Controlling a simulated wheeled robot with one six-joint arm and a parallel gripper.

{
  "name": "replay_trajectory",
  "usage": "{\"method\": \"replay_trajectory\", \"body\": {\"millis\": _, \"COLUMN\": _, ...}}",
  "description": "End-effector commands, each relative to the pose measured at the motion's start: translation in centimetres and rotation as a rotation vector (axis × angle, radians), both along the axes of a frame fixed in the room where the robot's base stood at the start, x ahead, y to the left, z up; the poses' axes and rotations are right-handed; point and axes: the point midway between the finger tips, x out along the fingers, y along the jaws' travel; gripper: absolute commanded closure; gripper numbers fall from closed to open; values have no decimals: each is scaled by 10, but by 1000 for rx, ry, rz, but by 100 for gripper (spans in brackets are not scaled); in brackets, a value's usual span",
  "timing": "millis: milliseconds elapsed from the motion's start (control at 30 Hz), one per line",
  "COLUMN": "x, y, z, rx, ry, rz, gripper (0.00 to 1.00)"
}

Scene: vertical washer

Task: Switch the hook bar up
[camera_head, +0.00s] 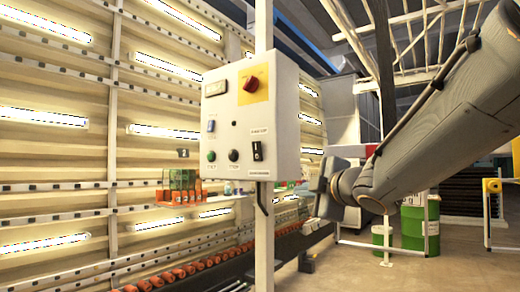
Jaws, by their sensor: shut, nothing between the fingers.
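A light grey control box (252,115) is mounted on a white post in the middle of the view. A black switch (257,151) sits at its lower right, under a small label (259,132) too small to read surely. It may be the hook bar switch; I cannot tell for certain whether it is up or down. My gripper (324,186) is to the right of the box, apart from it in the picture. It is shut and empty, with its fingertips hard to make out.
The box also carries a red knob on a yellow plate (252,84), a display (215,88), a blue switch (211,126), a green button (211,156) and a black button (233,155). Orange rollers (165,280) run below left. Green drums (420,225) stand behind right.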

Motion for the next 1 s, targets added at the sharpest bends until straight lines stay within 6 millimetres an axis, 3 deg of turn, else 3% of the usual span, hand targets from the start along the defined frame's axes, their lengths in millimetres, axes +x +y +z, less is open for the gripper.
{"method": "replay_trajectory", "body": {"millis": 33, "x": -9, "y": 17, "z": 37, "rx": -78, "ry": -104, "rz": 86, "gripper": 100}}
{"method": "replay_trajectory", "body": {"millis": 100, "x": -23, "y": 38, "z": 70, "rx": -175, "ry": -215, "rz": 189, "gripper": 100}}
{"method": "replay_trajectory", "body": {"millis": 233, "x": -45, "y": 62, "z": 102, "rx": -291, "ry": -335, "rz": 307, "gripper": 100}}
{"method": "replay_trajectory", "body": {"millis": 367, "x": -53, "y": 70, "z": 111, "rx": -331, "ry": -372, "rz": 349, "gripper": 100}}
{"method": "replay_trajectory", "body": {"millis": 700, "x": -52, "y": 72, "z": 110, "rx": -331, "ry": -373, "rz": 351, "gripper": 100}}
{"method": "replay_trajectory", "body": {"millis": 1000, "x": -22, "y": 96, "z": 112, "rx": -328, "ry": -369, "rz": 352, "gripper": 100}}
